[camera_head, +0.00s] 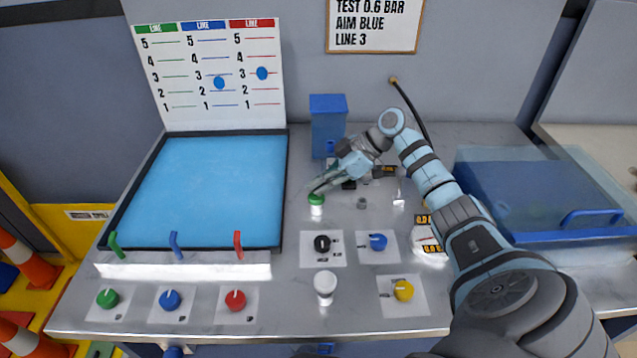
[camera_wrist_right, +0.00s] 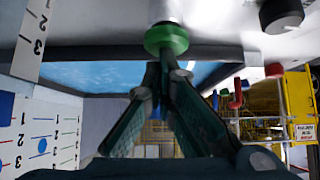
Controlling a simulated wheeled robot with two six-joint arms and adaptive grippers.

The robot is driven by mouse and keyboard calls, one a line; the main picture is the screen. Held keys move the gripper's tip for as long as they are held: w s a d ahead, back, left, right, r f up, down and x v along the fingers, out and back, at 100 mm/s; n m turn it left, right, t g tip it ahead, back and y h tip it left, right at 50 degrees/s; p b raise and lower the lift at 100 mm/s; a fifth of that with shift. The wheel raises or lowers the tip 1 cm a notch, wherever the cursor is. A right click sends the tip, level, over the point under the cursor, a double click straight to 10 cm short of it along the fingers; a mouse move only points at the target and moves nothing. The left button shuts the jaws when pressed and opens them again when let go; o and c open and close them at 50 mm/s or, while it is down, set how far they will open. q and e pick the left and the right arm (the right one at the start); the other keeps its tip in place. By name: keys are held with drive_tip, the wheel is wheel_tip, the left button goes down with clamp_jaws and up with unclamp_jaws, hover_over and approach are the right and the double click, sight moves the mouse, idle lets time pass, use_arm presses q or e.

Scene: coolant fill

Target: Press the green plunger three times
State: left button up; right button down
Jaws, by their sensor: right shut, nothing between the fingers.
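The green plunger (camera_head: 316,199) is a small green cap on a white stem, standing on the metal bench right of the blue tank. My right gripper (camera_head: 323,187) is shut and empty, with its fingertips at the plunger's cap. In the right wrist view the plunger (camera_wrist_right: 167,40) shows just beyond the closed fingertips (camera_wrist_right: 167,65). Cap and fingertips meet in the picture, but I cannot tell whether they touch or how far the plunger is pressed. My left gripper is not in view.
The blue tank (camera_head: 282,190) lies left of the plunger, and a blue box (camera_head: 328,125) stands behind it. A black knob (camera_head: 322,243) and a white knob (camera_head: 325,285) are in front. A gauge board (camera_head: 210,70) stands behind the tank. A blue bin (camera_head: 540,195) is at right.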

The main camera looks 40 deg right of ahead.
drive_tip(key=r+p, duration=0.2)
drive_tip(key=r, duration=0.1)
drive_tip(key=r+p, duration=0.1)
drive_tip(key=r, duration=0.1)
drive_tip(key=shift+s+d, duration=0.1)
drive_tip(key=shift+d, duration=0.2)
drive_tip(key=v, duration=0.8)
drive_tip(key=shift+s+d+b, duration=0.25)
drive_tip(key=shift+s+b, duration=0.1)
drive_tip(key=shift+r, duration=0.15)
